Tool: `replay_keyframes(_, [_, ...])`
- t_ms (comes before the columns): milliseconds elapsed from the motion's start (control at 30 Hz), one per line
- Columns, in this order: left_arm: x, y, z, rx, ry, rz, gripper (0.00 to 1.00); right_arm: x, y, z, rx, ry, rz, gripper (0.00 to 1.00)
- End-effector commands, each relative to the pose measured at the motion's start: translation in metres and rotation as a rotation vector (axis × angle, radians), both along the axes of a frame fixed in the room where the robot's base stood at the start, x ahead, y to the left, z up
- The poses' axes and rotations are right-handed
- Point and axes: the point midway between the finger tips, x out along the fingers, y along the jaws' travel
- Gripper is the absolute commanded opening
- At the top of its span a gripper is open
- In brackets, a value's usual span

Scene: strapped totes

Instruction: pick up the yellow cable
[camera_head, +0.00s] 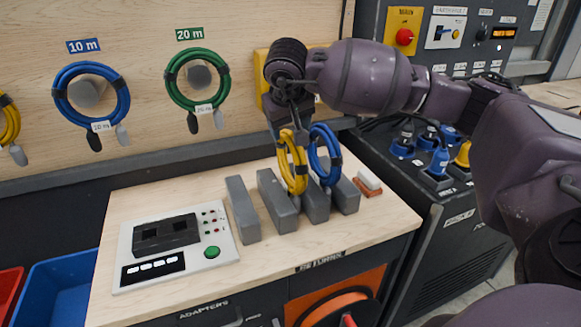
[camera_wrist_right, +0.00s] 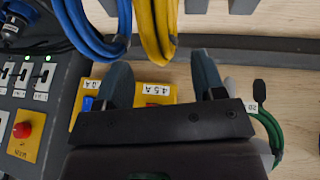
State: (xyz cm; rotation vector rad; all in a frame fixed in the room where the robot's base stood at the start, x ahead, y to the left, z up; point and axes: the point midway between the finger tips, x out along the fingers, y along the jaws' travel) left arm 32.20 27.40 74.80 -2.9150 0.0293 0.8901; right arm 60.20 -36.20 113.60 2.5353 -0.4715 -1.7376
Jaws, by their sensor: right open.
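A coiled yellow cable (camera_head: 291,168) stands upright between grey blocks on the wooden bench, with a blue coil (camera_head: 325,158) close to its right. My right gripper (camera_head: 289,122) hangs just above the yellow coil and partly covers its top. In the right wrist view the gripper's two fingers (camera_wrist_right: 160,70) are apart with nothing held between them. The yellow cable (camera_wrist_right: 154,28) lies just past the fingertips, roughly in line with the gap. The blue coil (camera_wrist_right: 92,28) is beside it, past the left finger. Another yellow coil (camera_head: 10,122) shows partly at the head view's left edge. My left gripper is out of view.
Grey blocks (camera_head: 243,210) form slots on the bench. A panel with a green button (camera_head: 212,252) lies to the left. Blue (camera_head: 92,92) and green (camera_head: 197,80) coils hang on the back board. A dark cabinet with plugs (camera_head: 437,165) stands at right. The bench front is clear.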

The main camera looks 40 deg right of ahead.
Motion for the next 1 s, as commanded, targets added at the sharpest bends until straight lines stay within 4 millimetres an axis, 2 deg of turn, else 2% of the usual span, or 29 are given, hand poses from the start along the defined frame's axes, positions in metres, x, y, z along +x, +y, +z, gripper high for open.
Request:
replay_keyframes(400, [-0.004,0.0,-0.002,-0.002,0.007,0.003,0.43,0.016,-0.015,-0.042,0.001,0.002,0.001,0.63])
replay_keyframes(633, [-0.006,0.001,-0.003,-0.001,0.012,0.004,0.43,0.017,-0.016,-0.043,0.001,0.0,0.0,0.63])
replay_keyframes(1000, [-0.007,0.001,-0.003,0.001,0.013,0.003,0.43,0.017,-0.015,-0.043,0.001,0.0,0.0,0.08])
